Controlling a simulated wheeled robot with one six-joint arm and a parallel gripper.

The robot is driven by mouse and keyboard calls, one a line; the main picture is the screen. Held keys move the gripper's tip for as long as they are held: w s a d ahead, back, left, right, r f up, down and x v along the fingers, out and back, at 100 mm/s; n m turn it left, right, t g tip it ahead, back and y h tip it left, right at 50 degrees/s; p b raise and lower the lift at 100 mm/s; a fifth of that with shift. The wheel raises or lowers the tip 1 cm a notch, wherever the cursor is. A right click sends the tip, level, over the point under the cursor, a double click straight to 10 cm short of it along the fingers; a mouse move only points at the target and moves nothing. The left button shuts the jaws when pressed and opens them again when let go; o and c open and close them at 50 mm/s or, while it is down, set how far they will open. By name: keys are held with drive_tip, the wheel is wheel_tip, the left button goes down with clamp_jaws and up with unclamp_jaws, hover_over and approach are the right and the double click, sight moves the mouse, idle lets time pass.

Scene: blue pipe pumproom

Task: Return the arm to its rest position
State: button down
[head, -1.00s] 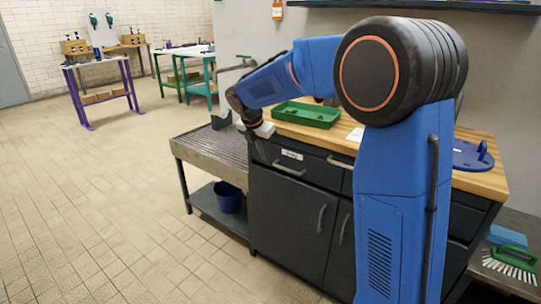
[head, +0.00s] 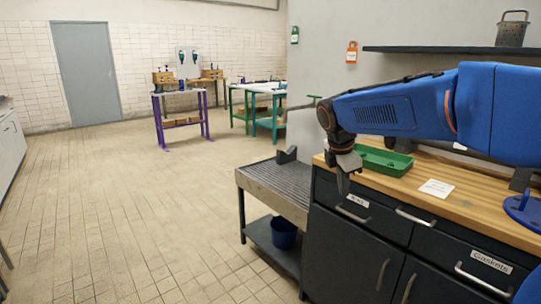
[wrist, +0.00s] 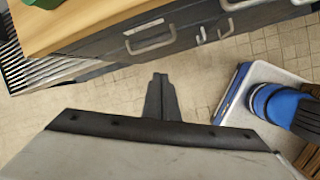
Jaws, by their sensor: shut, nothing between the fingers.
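My gripper (head: 343,185) hangs at the end of my blue arm, pointing down in front of the wooden counter's (head: 465,195) left front edge. In the wrist view my gripper (wrist: 159,80) shows with its dark fingers closed together and nothing between them. Below it are tiled floor and drawer fronts. My arm reaches in from the right in the head view, its forearm roughly level above the counter.
A green tray (head: 385,160) and a white card (head: 436,188) lie on the counter. Dark drawers (head: 355,210) are under it. A ribbed metal bench (head: 275,180) with a blue bucket (head: 284,232) below adjoins on the left. Tiled floor further left is clear.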

drive_tip(key=s+d+f+m+y, duration=0.1)
drive_tip(key=s+f+m, duration=0.2)
drive_tip(key=s+m, duration=0.3)
drive_tip(key=s+d+f+m+t, duration=0.1)
drive_tip(key=s+f+m, duration=0.3)
drive_tip(key=s, duration=1.1)
drive_tip(key=s+d+f+m+t+y, duration=0.1)
drive_tip(key=s+d+f+m, duration=0.2)
drive_tip(key=s+m, duration=0.7)
drive_tip(key=shift+s+d+f+y, duration=0.2)
drive_tip(key=shift+s+y, duration=0.1)
drive_tip(key=shift+s, duration=0.35)
